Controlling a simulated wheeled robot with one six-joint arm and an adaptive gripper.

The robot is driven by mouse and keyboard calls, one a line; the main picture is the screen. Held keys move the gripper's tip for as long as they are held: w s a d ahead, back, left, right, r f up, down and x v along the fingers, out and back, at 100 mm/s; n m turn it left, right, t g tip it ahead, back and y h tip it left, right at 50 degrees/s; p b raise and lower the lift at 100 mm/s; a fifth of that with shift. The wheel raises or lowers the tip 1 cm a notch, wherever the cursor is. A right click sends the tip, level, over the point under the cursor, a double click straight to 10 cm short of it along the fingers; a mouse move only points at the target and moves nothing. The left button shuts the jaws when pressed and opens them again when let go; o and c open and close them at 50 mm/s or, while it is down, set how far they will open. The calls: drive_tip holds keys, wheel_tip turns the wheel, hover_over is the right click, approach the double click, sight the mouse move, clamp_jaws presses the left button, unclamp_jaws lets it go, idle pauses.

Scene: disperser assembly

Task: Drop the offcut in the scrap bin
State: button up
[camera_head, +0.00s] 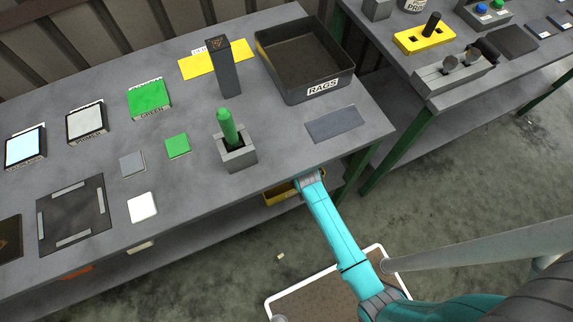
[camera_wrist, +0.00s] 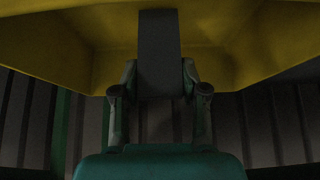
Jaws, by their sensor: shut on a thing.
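In the wrist view, my gripper (camera_wrist: 160,78) is shut on a dark grey flat strip, the offcut (camera_wrist: 159,45), with one finger on each side of it. The strip reaches from the fingers towards the yellow walls of a bin (camera_wrist: 60,48). Whether it touches the bin cannot be told. In the head view, the yellow bin (camera_head: 277,197) shows partly below the front edge of the workbench, and my teal arm reaches to it. The table edge and my wrist hide the fingers and the offcut there.
The workbench (camera_head: 85,165) overhangs the bin. On it stand a black RAGS tray (camera_head: 322,88), a grey block with a green peg (camera_head: 227,128), a dark upright post (camera_head: 224,72) and several flat plates. A second bench with green legs stands at right.

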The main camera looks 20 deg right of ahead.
drive_tip(key=o, duration=1.1)
drive_tip(key=shift+r, duration=0.25)
drive_tip(key=s+r, duration=0.1)
drive_tip(key=s, duration=0.3)
drive_tip(key=s+r, duration=0.1)
drive_tip(key=s, duration=0.4)
drive_tip(key=s+r, duration=0.1)
drive_tip(key=s, duration=0.3)
drive_tip(key=shift+s+r, duration=0.15)
drive_tip(key=shift+s, duration=0.2)
